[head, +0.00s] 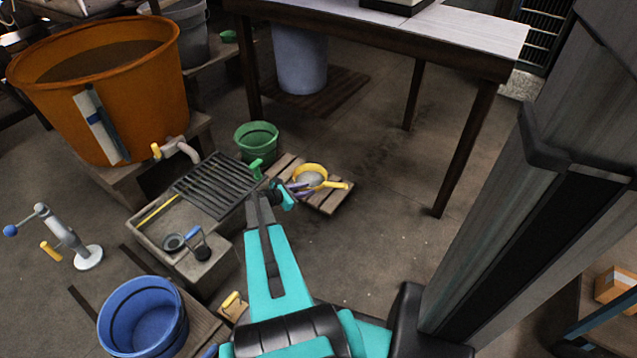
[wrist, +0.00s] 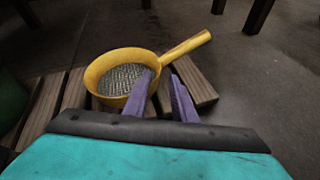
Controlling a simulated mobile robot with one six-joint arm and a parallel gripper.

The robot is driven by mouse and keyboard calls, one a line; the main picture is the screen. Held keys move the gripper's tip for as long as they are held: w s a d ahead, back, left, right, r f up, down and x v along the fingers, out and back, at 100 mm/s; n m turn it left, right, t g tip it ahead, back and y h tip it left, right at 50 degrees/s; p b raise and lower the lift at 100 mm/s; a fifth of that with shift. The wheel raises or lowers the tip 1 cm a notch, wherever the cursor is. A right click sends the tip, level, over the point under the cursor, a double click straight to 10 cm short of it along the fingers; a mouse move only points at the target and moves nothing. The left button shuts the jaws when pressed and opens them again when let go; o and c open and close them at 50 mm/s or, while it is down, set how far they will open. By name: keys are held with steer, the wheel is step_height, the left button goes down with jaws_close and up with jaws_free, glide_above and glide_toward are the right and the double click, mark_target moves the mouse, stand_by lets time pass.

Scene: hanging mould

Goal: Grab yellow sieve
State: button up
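The yellow sieve (head: 311,175) lies on a low wooden pallet (head: 325,199) in the head view, with its handle pointing right. In the wrist view the sieve (wrist: 94,74) shows its round grey mesh, and its handle runs to the upper right. My gripper (head: 297,188) is at the sieve's near side. In the wrist view my gripper (wrist: 162,77) has its two purple fingers apart. The left finger overlaps the right part of the bowl and the right finger is outside it, below the handle. I cannot tell whether either finger touches the rim.
A stone basin (head: 150,232) with a dark grate (head: 214,183) is to the left. A table (head: 380,35) stands behind, its leg (head: 464,150) to the right. Floor right of the pallet is clear.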

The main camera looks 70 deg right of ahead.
mark_target(322, 185)
steer(key=shift+f, duration=0.1)
steer(key=shift+b+x, duration=0.75)
steer(key=shift+x, duration=0.25)
steer(key=shift+b+x, duration=0.75)
steer(key=shift+x, duration=0.8)
steer(key=shift+w+d, duration=0.1)
jaws_close()
